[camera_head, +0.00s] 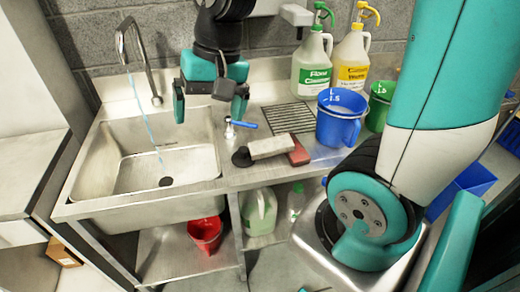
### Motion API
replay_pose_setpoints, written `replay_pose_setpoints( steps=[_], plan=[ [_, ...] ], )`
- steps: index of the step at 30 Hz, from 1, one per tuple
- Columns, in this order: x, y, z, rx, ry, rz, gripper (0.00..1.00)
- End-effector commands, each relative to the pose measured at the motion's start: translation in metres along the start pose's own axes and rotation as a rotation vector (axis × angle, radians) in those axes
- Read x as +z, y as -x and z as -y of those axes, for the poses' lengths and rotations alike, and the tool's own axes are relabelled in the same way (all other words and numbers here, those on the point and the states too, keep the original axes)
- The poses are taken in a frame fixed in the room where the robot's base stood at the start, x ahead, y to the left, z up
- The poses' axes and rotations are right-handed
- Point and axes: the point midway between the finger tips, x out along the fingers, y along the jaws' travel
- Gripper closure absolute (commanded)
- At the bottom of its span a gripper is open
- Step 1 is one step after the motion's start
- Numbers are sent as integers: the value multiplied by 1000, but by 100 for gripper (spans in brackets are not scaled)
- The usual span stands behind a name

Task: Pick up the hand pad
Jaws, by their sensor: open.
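Two block-shaped pads lie on the steel counter right of the sink: a pale grey-white one (271,147) and a dark red one (299,153) beside it. I cannot tell for sure which is the hand pad. A small dark round thing (241,157) sits at the left end of the pale pad. My gripper (209,106) is open and empty, with its teal fingers pointing down. It hangs above the back right part of the sink, left of and behind the pads in the picture, and apart from them.
The sink (110,180) with its tap (150,75) is at left. A blue-handled valve (243,124) stands behind the pads. A red bucket (206,233) is below.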

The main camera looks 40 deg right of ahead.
Motion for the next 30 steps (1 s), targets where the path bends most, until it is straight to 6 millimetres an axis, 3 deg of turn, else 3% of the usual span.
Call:
replay_pose_setpoints(
  steps=[1,3,6,9,12,17,30],
  plan=[
    [-37,-14,-36,35,-278,-25,4],
    [-76,-20,-86,77,-647,-65,4],
    [-113,-27,-157,119,-1114,-124,4],
    [-131,-31,-216,146,-1467,-174,4],
    [-137,-33,-253,161,-1687,-208,4],
    [-139,-46,-274,171,-1801,-224,4],
    [-139,-135,-293,170,-1793,-222,4]
  ],
)
